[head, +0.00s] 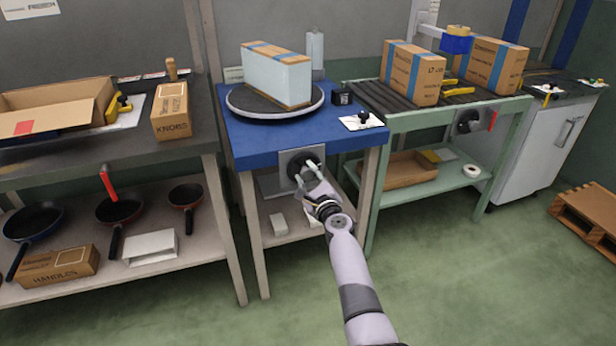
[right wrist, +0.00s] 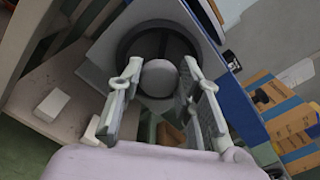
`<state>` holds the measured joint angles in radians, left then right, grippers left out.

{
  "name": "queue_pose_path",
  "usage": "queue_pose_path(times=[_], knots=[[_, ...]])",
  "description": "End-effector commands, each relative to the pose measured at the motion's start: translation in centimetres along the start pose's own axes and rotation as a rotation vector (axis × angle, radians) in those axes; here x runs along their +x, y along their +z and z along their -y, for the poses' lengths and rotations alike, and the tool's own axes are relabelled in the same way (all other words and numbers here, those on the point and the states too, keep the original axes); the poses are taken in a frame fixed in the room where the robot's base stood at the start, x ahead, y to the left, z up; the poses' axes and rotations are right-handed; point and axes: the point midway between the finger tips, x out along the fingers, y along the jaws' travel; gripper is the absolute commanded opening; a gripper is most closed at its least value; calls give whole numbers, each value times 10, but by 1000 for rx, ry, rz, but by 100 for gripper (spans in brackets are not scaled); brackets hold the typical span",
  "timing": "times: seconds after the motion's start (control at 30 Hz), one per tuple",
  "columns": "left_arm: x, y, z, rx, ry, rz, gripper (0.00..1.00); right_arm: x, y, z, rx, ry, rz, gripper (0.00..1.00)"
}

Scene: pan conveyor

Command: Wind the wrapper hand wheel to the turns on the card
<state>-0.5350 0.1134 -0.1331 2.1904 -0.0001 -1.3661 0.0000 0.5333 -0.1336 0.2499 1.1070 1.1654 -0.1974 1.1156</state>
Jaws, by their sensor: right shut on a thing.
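The dark round hand wheel (head: 296,164) sits on a grey plate on the front of the blue wrapper table (head: 258,150). My right gripper (head: 309,174) is at the wheel. In the right wrist view, its two fingers (right wrist: 162,72) are shut around the wheel's round grey knob (right wrist: 159,79), with the dark wheel (right wrist: 148,42) behind. Above, a carton (head: 276,75) with a pale wrapped side and blue tape stands on the round turntable (head: 243,106). A white card (head: 362,121) with a black knob lies at the table's right front; its writing is too small to read. My left gripper is out of view.
A small black box (head: 342,97) stands beside the turntable. At right, taped cartons (head: 412,72) stand on a roller conveyor (head: 377,96). At left, a bench holds an open carton (head: 55,105) and a KNOBS box (head: 170,111), with pans below. The green floor in front is clear.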

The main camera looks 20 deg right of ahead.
Motion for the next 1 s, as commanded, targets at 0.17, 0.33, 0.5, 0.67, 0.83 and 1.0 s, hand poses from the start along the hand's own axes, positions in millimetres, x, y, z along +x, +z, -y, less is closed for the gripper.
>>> queue_pose_path(times=[0.17, 0.33, 0.5, 0.67, 0.83, 1.0], knots=[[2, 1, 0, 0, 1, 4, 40, -1, -2, -2, 15, 4, -3, 4], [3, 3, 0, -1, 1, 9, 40, -1, -2, -2, 26, 4, -3, 4], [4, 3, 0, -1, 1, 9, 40, -1, -2, -2, 35, 4, -3, 4], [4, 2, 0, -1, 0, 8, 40, -1, -2, -2, 42, 4, -3, 4], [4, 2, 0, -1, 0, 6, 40, -1, -2, -2, 49, 4, -4, 4], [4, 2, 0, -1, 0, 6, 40, -1, -2, -2, 54, 4, -4, 4]])
